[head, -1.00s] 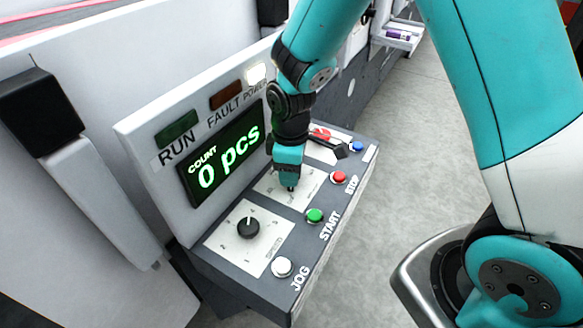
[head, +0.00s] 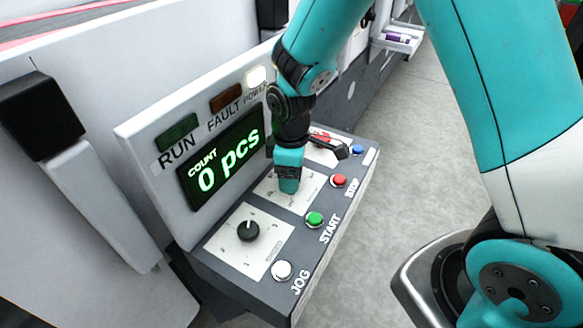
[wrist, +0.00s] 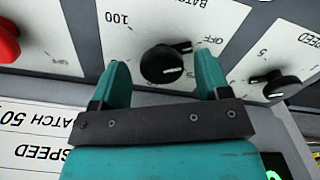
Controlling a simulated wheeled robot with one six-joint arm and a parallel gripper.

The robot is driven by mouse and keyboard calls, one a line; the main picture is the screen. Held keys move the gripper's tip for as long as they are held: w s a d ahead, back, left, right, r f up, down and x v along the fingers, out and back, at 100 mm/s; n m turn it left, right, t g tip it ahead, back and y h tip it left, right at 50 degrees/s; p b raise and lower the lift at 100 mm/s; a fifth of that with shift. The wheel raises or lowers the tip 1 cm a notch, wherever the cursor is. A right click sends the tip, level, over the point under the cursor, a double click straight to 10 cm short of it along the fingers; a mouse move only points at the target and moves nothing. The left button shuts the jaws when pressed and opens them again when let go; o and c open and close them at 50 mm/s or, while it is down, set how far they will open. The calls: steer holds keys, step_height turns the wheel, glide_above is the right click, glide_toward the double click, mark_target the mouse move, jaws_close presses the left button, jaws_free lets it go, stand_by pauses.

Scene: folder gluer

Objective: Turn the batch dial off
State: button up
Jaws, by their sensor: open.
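The batch dial (wrist: 162,64) is a round black knob with a pointer ridge on a white plate marked 100 and OFF. In the wrist view its pointer is turned to the right, toward the OFF mark beside the right finger. My gripper (wrist: 162,62) is open, with one teal finger on each side of the dial. Whether the fingers touch the knob I cannot tell. In the head view my gripper (head: 289,187) is down at the white batch plate (head: 310,188) and hides the dial.
The speed dial (head: 248,230) is close by on its own plate. A green START button (head: 315,219), a red STOP button (head: 338,181), a white JOG button (head: 281,270) and a red-black switch (head: 330,143) share the panel. The count display (head: 222,160) stands behind.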

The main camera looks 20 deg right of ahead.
steer(key=shift+r, duration=0.15)
step_height(320, 180, up, 17)
steer(key=b, duration=0.2)
steer(key=shift+r, duration=0.1)
stand_by(0.3)
steer(key=s+a+m+y, duration=0.2)
steer(key=s, duration=0.7)
steer(key=s+a+m+y, duration=0.2)
steer(key=s, duration=0.8)
steer(key=shift+a+m, duration=0.15)
steer(key=shift+m, duration=0.25)
steer(key=shift+r, duration=0.1)
